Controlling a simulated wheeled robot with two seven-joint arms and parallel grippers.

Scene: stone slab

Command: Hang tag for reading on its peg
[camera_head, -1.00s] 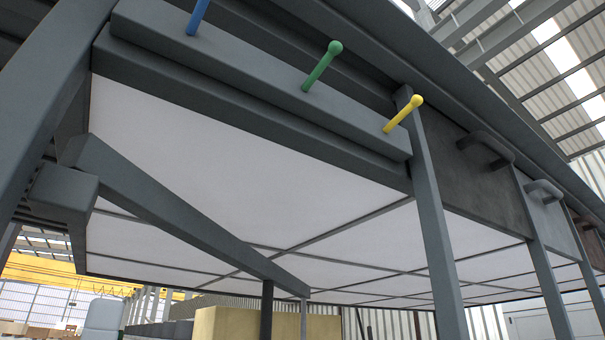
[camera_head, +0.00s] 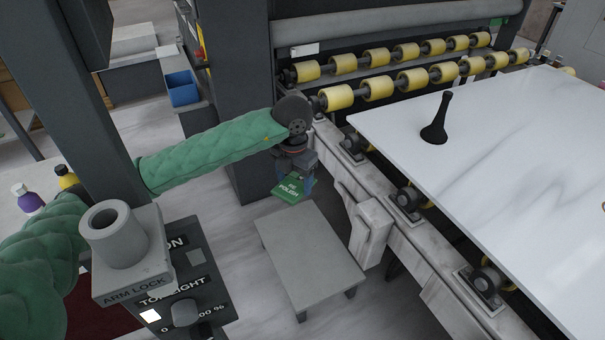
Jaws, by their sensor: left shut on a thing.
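A green tag (camera_head: 289,191) with white lettering, which looks like "RE POLISH", hangs in the middle of the head view. My left gripper (camera_head: 296,178) is shut on it, at the end of my green-sleeved arm. The tag is in the air, above and behind a low grey step as I see it. The fingers are small here and partly hidden by the wrist. No peg for the tag shows in this view. My right gripper is out of view.
A white veined slab (camera_head: 480,150) lies on the roller table at the right, with a black handled object (camera_head: 437,118) on it. The low grey step (camera_head: 308,252) stands on the floor. A grey control panel (camera_head: 180,290) is at front left. A blue bin (camera_head: 182,88) is behind.

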